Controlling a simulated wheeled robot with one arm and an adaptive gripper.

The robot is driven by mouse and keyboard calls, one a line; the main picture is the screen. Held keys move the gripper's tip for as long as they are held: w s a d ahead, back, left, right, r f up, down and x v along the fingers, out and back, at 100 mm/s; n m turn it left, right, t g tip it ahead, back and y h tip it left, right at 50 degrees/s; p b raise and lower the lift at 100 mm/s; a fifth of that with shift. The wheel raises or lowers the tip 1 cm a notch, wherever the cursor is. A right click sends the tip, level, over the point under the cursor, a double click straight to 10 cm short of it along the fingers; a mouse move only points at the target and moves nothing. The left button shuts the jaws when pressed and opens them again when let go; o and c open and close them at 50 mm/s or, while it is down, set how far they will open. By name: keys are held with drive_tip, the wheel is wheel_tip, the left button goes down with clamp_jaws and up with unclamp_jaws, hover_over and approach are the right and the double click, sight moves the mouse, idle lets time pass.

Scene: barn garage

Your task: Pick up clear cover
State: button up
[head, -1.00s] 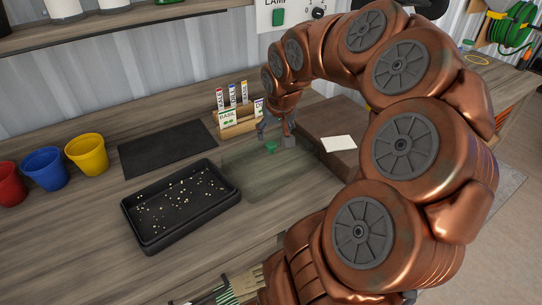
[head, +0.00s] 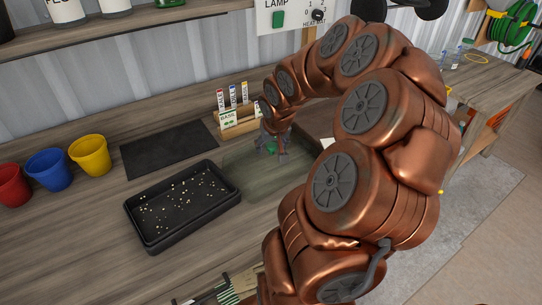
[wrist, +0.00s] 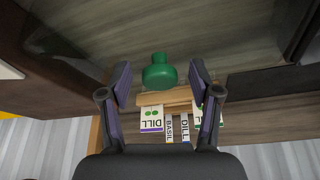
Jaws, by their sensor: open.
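The clear cover (head: 262,180) is a see-through, low box on the bench, right of the black seed tray (head: 182,205). It has a green knob (head: 271,149) on top; the knob also shows in the wrist view (wrist: 160,73). My gripper (head: 273,152) is at the knob, pointing down. In the wrist view my gripper (wrist: 160,77) is open, with one finger on each side of the knob and a gap on both sides. The cover's faint edges are hard to make out, and my arm hides part of its right side.
A wooden rack with seed packets (head: 238,128) stands just behind the cover. A dark mat (head: 168,149) lies behind the tray. Red, blue and yellow pots (head: 90,155) stand at the left. A brown block (wrist: 62,75) is close beside the cover.

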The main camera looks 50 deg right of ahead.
drive_tip(key=shift+c, duration=0.3)
clamp_jaws()
drive_tip(key=shift+r, duration=0.1)
